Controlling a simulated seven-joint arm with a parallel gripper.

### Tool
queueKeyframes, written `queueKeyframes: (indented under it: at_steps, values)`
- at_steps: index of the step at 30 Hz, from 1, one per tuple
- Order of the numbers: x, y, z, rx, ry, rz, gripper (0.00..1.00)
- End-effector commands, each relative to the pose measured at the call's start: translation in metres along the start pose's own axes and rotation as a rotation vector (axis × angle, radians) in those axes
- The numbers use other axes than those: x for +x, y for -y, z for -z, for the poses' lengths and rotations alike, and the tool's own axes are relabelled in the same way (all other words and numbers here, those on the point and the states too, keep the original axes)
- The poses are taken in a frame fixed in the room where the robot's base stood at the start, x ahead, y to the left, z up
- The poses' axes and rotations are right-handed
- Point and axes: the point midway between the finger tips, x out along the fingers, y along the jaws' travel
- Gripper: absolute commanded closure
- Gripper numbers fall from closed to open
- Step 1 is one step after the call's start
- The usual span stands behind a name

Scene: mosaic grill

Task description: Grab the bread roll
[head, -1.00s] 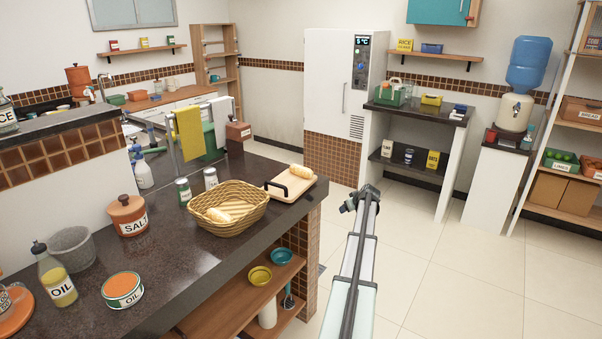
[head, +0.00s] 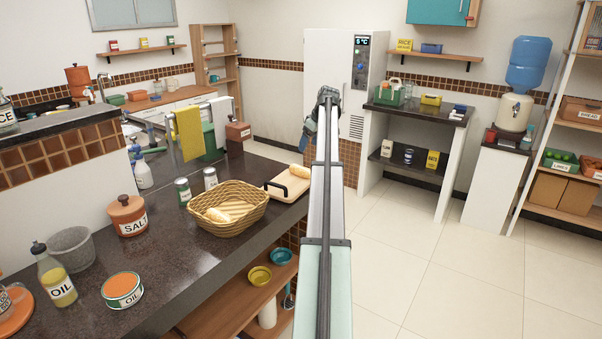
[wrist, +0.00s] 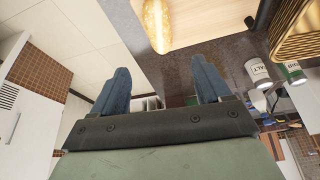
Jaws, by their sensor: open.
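One bread roll (head: 299,171) lies on a wooden cutting board (head: 287,186) near the counter's end, partly hidden by my arm. More bread (head: 230,210) lies in a wicker basket (head: 232,230) beside the board. My gripper (head: 326,95) is raised beyond the counter's end, small in the head view and apart from the bread. In the wrist view my gripper (wrist: 163,72) has its two blue fingers spread with nothing between them. The board's roll (wrist: 157,25) shows at the top of that view, past the fingertips, and is cut off by the frame.
Two small cans (head: 183,192) stand behind the basket. The floor (head: 420,240) to the right is clear.

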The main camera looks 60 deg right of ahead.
Motion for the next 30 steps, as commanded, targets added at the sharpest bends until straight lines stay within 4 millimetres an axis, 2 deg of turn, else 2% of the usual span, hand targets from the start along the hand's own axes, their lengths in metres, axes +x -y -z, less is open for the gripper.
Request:
queueKeyframes:
  at_steps: [5,18,26,30]
  values:
    - [0.011,0.001,0.001,-0.001,0.004,0.003,0.23]
    - [0.079,0.001,0.001,-0.001,0.003,0.002,0.23]
    - [0.092,0.001,0.001,-0.001,0.002,0.002,0.23]
    - [0.107,0.001,0.002,-0.001,0.003,0.002,0.23]
